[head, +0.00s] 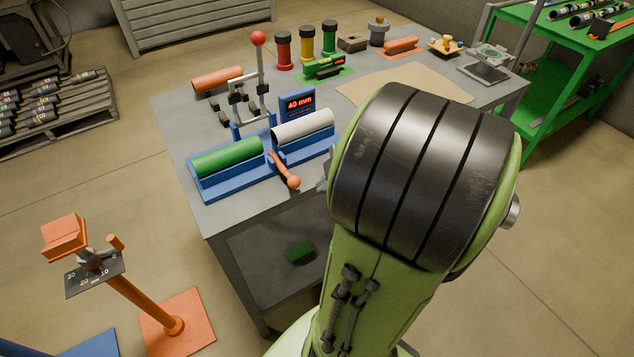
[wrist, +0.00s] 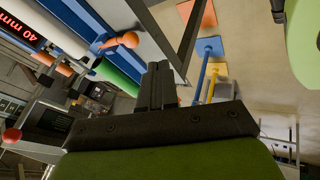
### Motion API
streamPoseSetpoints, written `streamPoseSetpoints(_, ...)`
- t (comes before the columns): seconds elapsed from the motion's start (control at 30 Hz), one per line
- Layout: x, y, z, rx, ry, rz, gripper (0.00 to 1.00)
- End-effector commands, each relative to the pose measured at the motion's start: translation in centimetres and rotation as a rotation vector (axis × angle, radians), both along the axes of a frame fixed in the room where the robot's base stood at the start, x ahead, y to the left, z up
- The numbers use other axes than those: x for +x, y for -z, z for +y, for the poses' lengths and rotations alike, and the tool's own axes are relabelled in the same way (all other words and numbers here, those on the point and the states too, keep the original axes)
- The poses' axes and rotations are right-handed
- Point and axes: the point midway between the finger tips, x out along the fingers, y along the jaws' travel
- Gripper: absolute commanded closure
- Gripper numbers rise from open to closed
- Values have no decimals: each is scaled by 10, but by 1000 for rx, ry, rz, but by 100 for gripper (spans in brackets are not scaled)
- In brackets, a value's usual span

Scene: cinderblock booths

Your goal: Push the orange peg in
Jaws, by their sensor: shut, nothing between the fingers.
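An orange peg with a rounded end (head: 285,170) sticks out from the front middle of a blue fixture (head: 230,183), between a green cylinder (head: 228,156) and a white cylinder (head: 303,126). The peg also shows in the wrist view (wrist: 122,40), to the upper left of my fingertips. My gripper (wrist: 160,68) is shut and empty, apart from the peg. In the head view my arm covers most of the gripper. I cannot tell how deep the peg sits in the fixture.
A display reading 40 mm (head: 298,104) and a red-knobbed lever (head: 258,40) stand at the fixture. An orange cylinder (head: 218,80) lies behind. An orange stand (head: 140,300) is on the floor at left. The table front right of the peg is partly hidden by my arm.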

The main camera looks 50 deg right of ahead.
Motion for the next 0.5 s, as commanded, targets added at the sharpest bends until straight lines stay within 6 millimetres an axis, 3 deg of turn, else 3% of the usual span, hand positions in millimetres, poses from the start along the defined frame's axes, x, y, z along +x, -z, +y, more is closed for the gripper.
streamPoseSetpoints(0.33, 42, 69, 10, 5, -4, 3, 100)
streamPoseSetpoints(0.5, 67, 72, -4, 0, -2, 1, 100)
